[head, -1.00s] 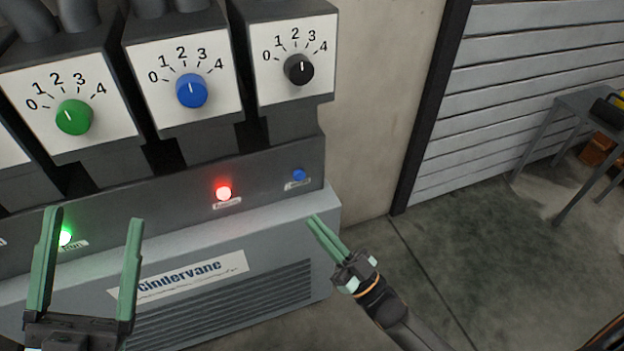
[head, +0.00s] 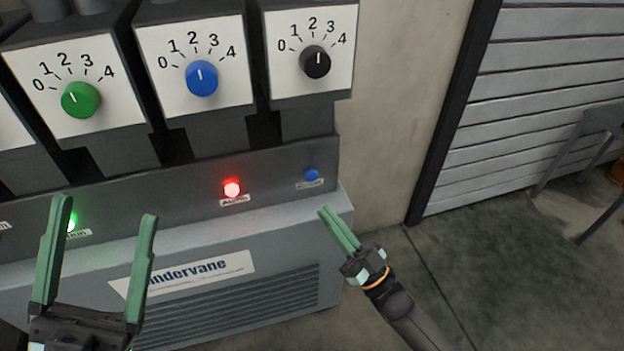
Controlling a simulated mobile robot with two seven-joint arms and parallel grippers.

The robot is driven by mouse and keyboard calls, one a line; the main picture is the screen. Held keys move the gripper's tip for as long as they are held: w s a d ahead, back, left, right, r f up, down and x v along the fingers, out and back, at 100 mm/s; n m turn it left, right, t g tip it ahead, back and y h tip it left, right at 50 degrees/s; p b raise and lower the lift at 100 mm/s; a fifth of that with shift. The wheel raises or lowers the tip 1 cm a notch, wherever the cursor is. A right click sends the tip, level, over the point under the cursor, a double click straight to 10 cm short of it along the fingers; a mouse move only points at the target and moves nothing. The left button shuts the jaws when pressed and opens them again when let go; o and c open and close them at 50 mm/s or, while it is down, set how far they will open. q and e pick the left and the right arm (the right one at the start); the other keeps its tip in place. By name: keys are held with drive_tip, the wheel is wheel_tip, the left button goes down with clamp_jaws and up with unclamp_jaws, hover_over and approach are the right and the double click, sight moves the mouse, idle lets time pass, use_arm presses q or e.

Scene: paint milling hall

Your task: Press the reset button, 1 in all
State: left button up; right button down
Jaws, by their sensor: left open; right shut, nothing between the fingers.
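A small blue button (head: 312,175) sits at the right end of the machine's dark lower panel (head: 275,178), with a small label under it that is too blurred to read. It is the only button-like part on the panel's right end. My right gripper (head: 325,212) is shut and empty, its tips a little below and right of the blue button in the picture, apart from it. My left gripper (head: 105,208) is open and empty in front of the panel's left part.
A red lamp (head: 232,188) glows left of the button, and a green lamp (head: 71,224) glows behind my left gripper. Above are green (head: 81,100), blue (head: 202,78) and black (head: 315,62) dial knobs. A grey ledge (head: 290,222) juts out below the panel.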

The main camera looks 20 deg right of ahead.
sight(311, 176)
drive_tip(key=shift+w+a+b, duration=0.1)
drive_tip(key=shift+w+b, duration=1.2)
drive_tip(key=shift+w, duration=1.85)
drive_tip(key=shift+w, duration=0.4)
drive_tip(key=shift+w+b, duration=0.4)
drive_tip(key=shift+s+p, duration=0.35)
drive_tip(key=shift+s, duration=0.5)
